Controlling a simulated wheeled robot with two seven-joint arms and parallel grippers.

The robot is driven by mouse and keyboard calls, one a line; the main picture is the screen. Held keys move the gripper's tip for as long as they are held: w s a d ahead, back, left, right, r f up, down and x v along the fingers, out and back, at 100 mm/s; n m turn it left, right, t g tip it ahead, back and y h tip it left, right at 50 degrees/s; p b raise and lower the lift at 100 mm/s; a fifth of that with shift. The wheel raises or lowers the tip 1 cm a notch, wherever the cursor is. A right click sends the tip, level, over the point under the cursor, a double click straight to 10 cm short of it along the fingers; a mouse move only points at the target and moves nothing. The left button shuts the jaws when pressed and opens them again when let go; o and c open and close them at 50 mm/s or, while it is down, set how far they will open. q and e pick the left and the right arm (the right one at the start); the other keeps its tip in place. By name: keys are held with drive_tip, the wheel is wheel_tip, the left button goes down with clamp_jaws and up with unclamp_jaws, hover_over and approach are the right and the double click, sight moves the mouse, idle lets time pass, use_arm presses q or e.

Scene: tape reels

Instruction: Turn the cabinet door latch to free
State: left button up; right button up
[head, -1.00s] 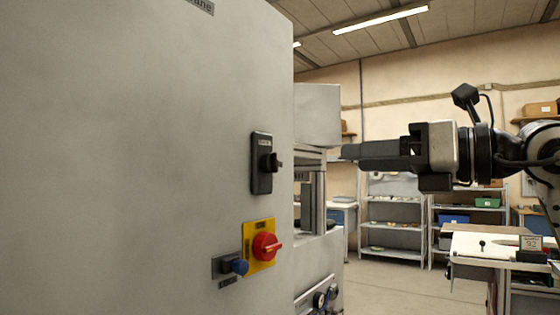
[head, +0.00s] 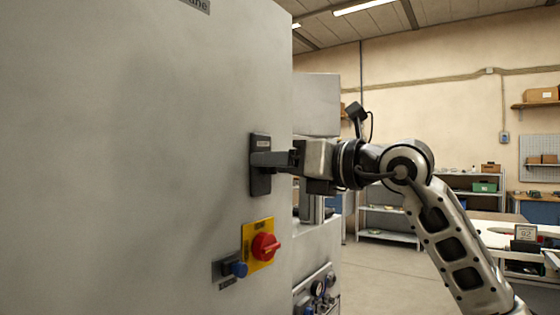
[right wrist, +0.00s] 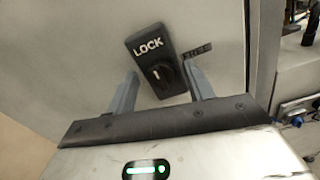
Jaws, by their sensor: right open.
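The cabinet door (head: 130,160) is a large grey panel filling the left of the head view. Its latch (head: 260,183) is a black plate near the door's right edge; my right gripper hides its knob there. In the right wrist view the latch (right wrist: 146,50) reads "LOCK", with a round black knob (right wrist: 161,74) bearing a pale mark. My left gripper is not in view.
Below the latch are a red rotary switch (head: 265,247) on a yellow plate and a blue knob (head: 238,269). A grey machine (head: 316,260) stands just right of the door. Shelves (head: 385,215) and a table (head: 500,226) stand farther back.

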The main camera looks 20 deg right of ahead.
drive_tip(key=c, duration=1)
drive_tip(key=shift+m, duration=0.3)
drive_tip(key=shift+d+f+m+b, duration=0.1)
drive_tip(key=shift+m+b, duration=0.2)
drive_tip(key=shift+m, duration=8.4)
